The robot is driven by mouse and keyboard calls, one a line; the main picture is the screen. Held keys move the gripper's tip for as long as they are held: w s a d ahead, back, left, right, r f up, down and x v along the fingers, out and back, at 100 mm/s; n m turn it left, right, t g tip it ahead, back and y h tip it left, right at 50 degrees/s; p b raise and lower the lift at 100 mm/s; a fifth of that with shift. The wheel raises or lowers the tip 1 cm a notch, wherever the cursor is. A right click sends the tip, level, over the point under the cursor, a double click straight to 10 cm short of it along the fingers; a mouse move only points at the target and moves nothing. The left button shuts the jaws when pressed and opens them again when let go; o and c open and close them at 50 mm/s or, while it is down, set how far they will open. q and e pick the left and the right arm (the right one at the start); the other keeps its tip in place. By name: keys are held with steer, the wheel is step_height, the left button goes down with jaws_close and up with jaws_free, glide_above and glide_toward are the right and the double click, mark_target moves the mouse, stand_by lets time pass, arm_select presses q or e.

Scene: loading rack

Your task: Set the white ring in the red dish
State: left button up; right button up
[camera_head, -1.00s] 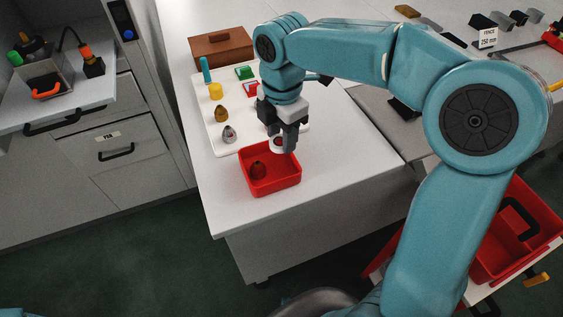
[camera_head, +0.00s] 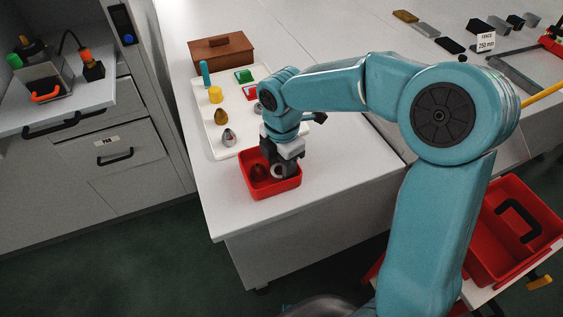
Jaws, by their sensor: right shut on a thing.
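The red dish (camera_head: 272,190) sits near the front edge of the white table, with a dark brown-red object (camera_head: 258,173) in its left part. The white ring (camera_head: 277,171) is at my right gripper (camera_head: 282,169), inside the dish's outline in its right part. My right gripper is shut on the ring, pointing down, and its fingers partly hide it. I cannot tell whether the ring touches the dish floor. My left gripper is not in view.
A white tray (camera_head: 228,151) behind the dish holds several small coloured parts. A brown box (camera_head: 222,49) stands at the back left. Table to the right of the dish is clear. A red bin (camera_head: 515,232) is at lower right.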

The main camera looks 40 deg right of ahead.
steer(key=o, duration=0.8)
steer(key=shift+w+f, duration=0.1)
steer(key=shift+w, duration=0.05)
steer(key=shift+c, duration=0.2)
steer(key=shift+r, duration=0.4)
step_height(320, 180, up, 12)
steer(key=p, duration=0.1)
steer(key=shift+s+f+p, duration=0.15)
steer(key=shift+s+p, duration=0.05)
steer(key=shift+p, duration=0.1)
steer(key=shift+w, duration=0.1)
